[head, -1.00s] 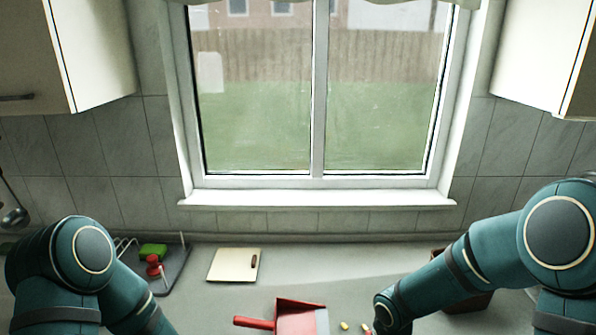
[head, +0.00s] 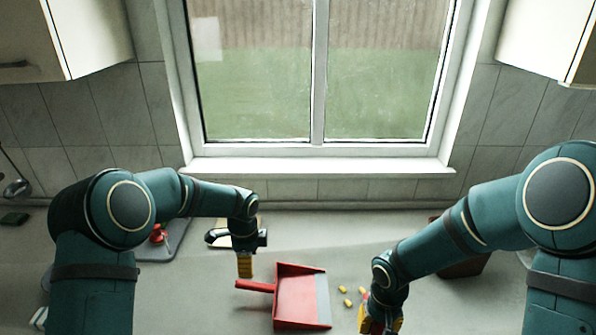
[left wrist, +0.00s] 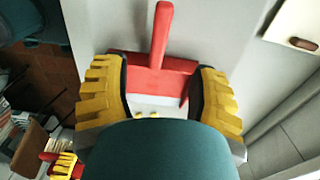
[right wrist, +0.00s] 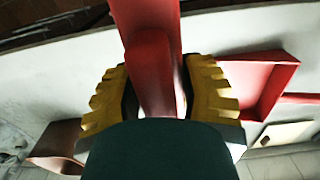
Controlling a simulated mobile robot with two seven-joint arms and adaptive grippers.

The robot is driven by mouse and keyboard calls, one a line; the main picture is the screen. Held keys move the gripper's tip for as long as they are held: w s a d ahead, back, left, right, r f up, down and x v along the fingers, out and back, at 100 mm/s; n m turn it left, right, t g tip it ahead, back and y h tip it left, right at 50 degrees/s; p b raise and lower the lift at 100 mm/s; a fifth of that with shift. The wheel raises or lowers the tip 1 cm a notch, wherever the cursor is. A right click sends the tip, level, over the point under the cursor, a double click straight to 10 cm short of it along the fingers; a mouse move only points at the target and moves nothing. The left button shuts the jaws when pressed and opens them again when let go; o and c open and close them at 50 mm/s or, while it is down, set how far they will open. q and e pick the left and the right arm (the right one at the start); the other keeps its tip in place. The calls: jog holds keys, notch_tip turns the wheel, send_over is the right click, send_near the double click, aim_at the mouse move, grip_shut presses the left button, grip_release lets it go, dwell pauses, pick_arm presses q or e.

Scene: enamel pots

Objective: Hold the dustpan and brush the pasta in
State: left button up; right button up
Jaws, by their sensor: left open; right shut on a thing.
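The red dustpan (head: 297,296) lies on the counter, its handle (head: 255,286) pointing left and its pale front edge facing right. It also shows in the left wrist view (left wrist: 150,76). My left gripper (head: 245,276) is open and empty, just above and behind the handle. Several yellow pasta pieces (head: 347,303) lie on the counter right of the pan; some show in the left wrist view (left wrist: 153,114). My right gripper (head: 372,322) is shut on the red brush (right wrist: 150,55), right of the pasta. The brush's bristles are hidden.
A pale cutting board (head: 216,238) lies behind my left gripper, partly covered by it. A grey tray (head: 170,243) with a red item is at the back left, partly behind my left arm. A brown box (head: 468,266) stands behind my right arm. The counter behind the pan is clear.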

aim_at(252, 284)
pick_arm(q)
jog(key=shift+f, duration=5.9)
grip_shut()
